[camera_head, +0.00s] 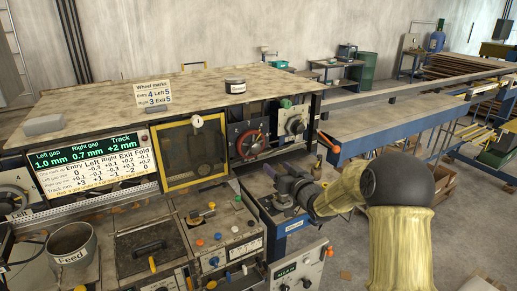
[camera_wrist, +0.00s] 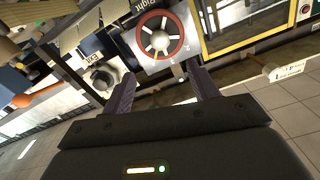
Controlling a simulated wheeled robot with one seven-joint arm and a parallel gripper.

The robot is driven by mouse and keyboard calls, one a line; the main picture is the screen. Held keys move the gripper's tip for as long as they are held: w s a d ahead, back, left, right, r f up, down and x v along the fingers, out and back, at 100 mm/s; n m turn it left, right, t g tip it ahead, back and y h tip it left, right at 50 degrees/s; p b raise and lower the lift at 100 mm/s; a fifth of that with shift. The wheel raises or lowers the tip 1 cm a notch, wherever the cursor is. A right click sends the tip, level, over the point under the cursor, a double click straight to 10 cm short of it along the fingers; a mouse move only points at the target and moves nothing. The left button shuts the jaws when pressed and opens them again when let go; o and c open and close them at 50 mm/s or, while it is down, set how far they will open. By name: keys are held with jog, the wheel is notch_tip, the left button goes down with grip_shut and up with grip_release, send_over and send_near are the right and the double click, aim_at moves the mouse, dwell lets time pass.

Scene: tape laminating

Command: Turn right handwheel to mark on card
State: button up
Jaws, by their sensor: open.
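The right handwheel (camera_head: 249,144) has a red rim and pale spokes, on a grey panel under the bench top. In the wrist view the same wheel (camera_wrist: 159,40) appears upside down beside a "Right" label, just beyond the fingertips. My gripper (camera_wrist: 158,82) is open and empty, its two dark fingers apart and not around the wheel. In the head view it is near the lower right of the wheel, its tips hard to make out. The card (camera_head: 153,94) on the bench top reads Entry 4, Left 5, Right 3, Exit 5. The wheel's pointer reading is too small to tell.
The exit handwheel (camera_head: 296,124) sits to the right of the red one. A yellow-framed window (camera_head: 194,151) stands to its left. A green display (camera_head: 84,148) reads left gap 1.0 mm, right gap 0.7 mm, track +2 mm. A control console (camera_head: 222,237) lies in front.

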aim_at(257, 149)
jog(key=p+x, duration=0.5)
jog(key=x, duration=0.8)
jog(key=shift+w+a+p, duration=0.3)
jog(key=shift+p, duration=0.05)
jog(key=shift+c, duration=0.2)
jog(key=c, duration=0.9)
